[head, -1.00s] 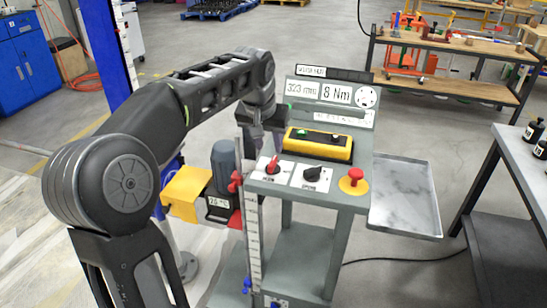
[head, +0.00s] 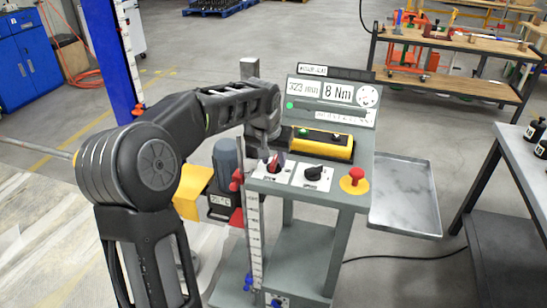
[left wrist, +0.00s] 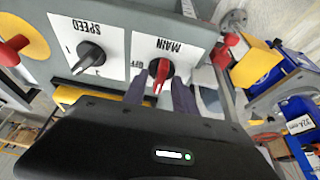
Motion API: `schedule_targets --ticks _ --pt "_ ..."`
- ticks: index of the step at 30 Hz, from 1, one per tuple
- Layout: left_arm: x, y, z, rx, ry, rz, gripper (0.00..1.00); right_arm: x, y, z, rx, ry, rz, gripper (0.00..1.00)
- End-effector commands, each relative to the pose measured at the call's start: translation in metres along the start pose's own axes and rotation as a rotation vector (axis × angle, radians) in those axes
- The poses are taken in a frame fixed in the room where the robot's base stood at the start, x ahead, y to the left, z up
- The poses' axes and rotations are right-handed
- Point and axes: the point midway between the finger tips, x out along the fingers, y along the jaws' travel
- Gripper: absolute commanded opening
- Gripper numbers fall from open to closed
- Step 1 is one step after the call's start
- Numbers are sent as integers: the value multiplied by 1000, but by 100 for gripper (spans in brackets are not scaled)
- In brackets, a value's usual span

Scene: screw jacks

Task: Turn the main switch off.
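The main switch (head: 276,163) is a dark knob with a red pointer on a white plate at the left of the grey control console. In the left wrist view the main switch (left wrist: 160,76) appears upside down with its MAIN label, and its red pointer aims toward my gripper. Part of the OFF mark shows beside it. My left gripper (head: 269,155) is at the switch. In the left wrist view its two dark fingers (left wrist: 159,88) stand on either side of the knob, with gaps visible, so it looks open. My right gripper is not in view.
The black speed knob (head: 313,173) and red stop button (head: 355,176) sit right of the switch. A yellow button box (head: 318,146) and a display panel stand behind. A metal tray (head: 405,195) is at the right, and a red-handled vertical scale (head: 254,235) at the front left.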

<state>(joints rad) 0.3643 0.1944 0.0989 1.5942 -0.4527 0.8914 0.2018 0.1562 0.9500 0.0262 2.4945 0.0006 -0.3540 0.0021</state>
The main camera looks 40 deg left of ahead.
Motion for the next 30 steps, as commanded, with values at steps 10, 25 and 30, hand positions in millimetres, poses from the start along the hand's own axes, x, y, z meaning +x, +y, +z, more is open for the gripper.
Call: schedule_targets --ticks 10,25,30 --pt "0 0 0 0 0 0 3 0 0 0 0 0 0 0" --pt "-1 0 0 1 1 1 0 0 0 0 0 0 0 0" --pt "-1 0 0 19 1 7 0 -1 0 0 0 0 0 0"
